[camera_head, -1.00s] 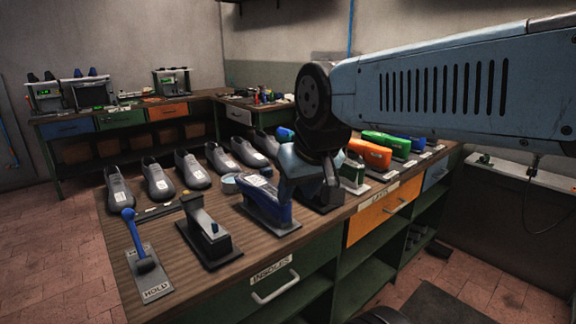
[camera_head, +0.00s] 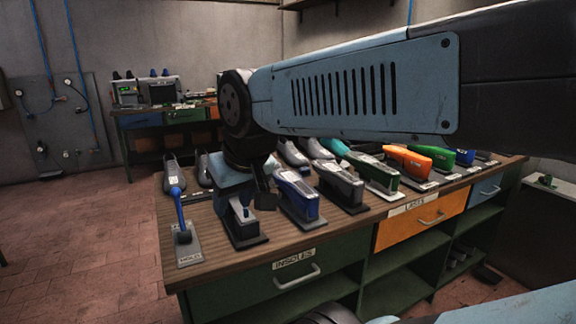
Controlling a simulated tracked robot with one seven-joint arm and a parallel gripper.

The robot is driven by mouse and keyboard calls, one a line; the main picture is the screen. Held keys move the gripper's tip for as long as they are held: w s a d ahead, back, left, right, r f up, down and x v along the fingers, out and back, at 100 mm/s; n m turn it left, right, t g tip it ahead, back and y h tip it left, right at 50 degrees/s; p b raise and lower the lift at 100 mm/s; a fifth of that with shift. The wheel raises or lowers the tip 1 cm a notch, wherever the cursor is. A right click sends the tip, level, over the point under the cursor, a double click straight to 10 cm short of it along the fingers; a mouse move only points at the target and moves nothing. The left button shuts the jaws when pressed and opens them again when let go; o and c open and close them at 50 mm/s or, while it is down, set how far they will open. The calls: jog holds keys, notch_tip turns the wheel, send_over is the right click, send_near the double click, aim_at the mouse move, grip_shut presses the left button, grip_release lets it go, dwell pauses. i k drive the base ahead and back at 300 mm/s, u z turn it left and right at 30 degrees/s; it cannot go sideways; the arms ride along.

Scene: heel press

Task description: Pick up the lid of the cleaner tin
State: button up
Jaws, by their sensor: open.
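My gripper (camera_head: 252,198) hangs over the front left part of the bench (camera_head: 228,258), pointing down, its jaws open. One dark finger shows clearly; the other is hard to make out against the things behind. It is close to a dark press-like stand (camera_head: 243,226) and left of a blue last on a stand (camera_head: 297,196); whether it touches either cannot be told. I cannot make out the cleaner tin or its lid; my wrist and arm cover that part of the bench.
A blue-handled tool (camera_head: 181,218) stands on a plate labelled MOLD (camera_head: 190,255) at the left end. Grey shoes (camera_head: 172,172) stand behind. Several lasts, including an orange one (camera_head: 407,160), line the right side. A second bench (camera_head: 140,132) stands at the back.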

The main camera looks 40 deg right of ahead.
aim_at(347, 166)
jog(key=u, duration=1.1)
jog(key=k, duration=1.6)
jog(key=z, duration=1.8)
jog(key=i, duration=1.7)
jog(key=z, duration=0.05)
